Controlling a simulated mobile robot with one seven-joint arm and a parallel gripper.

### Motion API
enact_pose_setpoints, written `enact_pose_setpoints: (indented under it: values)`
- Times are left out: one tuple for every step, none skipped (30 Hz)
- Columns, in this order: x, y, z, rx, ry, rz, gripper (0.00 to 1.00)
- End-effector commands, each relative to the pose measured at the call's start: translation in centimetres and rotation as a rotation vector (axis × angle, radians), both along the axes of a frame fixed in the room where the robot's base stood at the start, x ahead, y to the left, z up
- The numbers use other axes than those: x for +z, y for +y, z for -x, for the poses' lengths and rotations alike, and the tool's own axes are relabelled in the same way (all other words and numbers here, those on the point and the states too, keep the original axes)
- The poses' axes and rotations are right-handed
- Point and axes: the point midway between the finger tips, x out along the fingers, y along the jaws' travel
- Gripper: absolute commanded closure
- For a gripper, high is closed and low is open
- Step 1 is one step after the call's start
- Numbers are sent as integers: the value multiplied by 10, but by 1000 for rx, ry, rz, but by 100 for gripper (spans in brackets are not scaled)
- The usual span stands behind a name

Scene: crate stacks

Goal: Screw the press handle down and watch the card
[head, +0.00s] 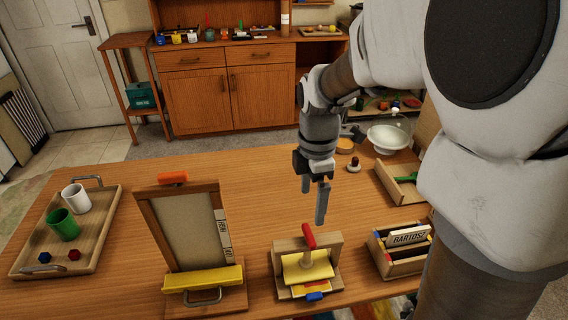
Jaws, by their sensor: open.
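The press (335,246) is a small wooden frame near the front edge of the table. Its red handle (309,237) stands up at the top, tilted, above a yellow plate (307,270). Below the plate, a flat red and yellow piece (311,286), perhaps the card, shows at the front; most of it is hidden. A blue tab (314,296) sits at the front of the base. My gripper (313,207) is open and empty, pointing down above and just behind the handle, apart from it.
A wooden stand (150,215) with a yellow block is left of the press. A tray (92,244) with two cups and dice is far left. A box labelled BARTOSZ (392,265) is close on the right. A white bowl (388,138) stands behind. The table's middle left is clear.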

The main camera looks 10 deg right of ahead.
Motion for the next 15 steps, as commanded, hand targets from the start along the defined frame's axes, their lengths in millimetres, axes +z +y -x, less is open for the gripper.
enact_pose_setpoints:
  values:
    - [-15,0,1,0,6,0,0]
    - [-21,0,1,0,5,0,0]
    - [-30,0,1,0,6,0,0]
    - [-37,0,1,0,7,1,0]
    - [-43,0,1,0,5,0,0]
    - [-52,0,1,0,5,0,0]
    - [-58,0,1,0,6,0,0]
    - [-64,0,1,0,5,0,0]
    - [-71,0,1,1,5,0,0]
    - [-76,0,1,1,4,1,0]
    - [-81,0,1,0,4,1,0]
    - [-86,0,1,0,4,0,0]
    - [-90,0,1,0,4,0,0]
    - [-94,0,1,-1,4,0,0]
    - [-97,0,1,-1,3,0,0]
